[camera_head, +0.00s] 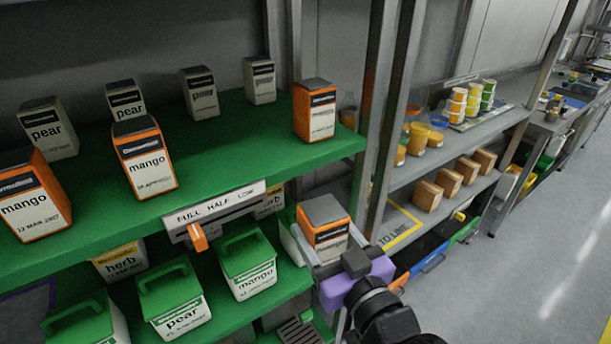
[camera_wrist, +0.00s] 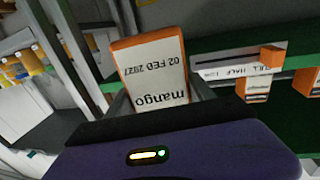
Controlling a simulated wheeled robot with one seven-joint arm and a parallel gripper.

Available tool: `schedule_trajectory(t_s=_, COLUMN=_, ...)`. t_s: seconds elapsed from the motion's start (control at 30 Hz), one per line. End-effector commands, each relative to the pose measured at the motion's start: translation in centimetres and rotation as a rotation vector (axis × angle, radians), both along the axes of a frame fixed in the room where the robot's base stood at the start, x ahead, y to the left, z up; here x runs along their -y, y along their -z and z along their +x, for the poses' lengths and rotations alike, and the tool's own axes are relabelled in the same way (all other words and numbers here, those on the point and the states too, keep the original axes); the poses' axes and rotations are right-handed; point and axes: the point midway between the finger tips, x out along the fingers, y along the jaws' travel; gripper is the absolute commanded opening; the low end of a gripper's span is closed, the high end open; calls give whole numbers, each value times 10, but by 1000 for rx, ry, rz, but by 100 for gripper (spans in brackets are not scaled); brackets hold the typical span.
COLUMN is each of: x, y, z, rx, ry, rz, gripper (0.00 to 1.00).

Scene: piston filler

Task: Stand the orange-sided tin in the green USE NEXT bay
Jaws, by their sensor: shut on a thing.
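My gripper (camera_head: 333,258) is shut on an orange-sided tin (camera_head: 324,222) with a grey lid, held roughly upright in front of the shelf's right end. In the wrist view the same tin (camera_wrist: 150,62) shows upside down, its label reading mango, 02 FEB 2027. Other orange-sided mango tins stand on the upper green shelf (camera_head: 235,160): one at the left (camera_head: 35,200), one in the middle (camera_head: 146,160) and one at the right end (camera_head: 316,112). I see no USE NEXT lettering, so I cannot tell which green area is that bay.
Several pear tins (camera_head: 125,100) stand at the back of the upper shelf. A FULL HALF LOW strip with an orange slider (camera_head: 198,238) is on its front edge. Green-lidded tubs (camera_head: 246,262) fill the level below. The upper shelf has bare room right of centre. A metal post (camera_head: 385,110) stands right.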

Motion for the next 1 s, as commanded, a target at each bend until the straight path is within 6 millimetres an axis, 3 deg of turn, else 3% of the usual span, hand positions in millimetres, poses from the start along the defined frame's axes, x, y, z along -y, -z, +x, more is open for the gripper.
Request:
schedule_trajectory(t_s=0.03, x=6, y=30, z=-6, rx=-15, ry=27, rz=1, gripper=0)
schedule_trajectory(t_s=0.2, x=42, y=117, z=-27, rx=-14, ry=146, rz=-2, gripper=0)
schedule_trajectory(t_s=0.4, x=91, y=197, z=-54, rx=-6, ry=273, rz=-4, gripper=0)
schedule_trajectory(t_s=0.8, x=169, y=291, z=-102, rx=1, ry=425, rz=-2, gripper=0)
schedule_trajectory(t_s=1.0, x=173, y=302, z=-109, rx=5, ry=425, rz=0, gripper=0)
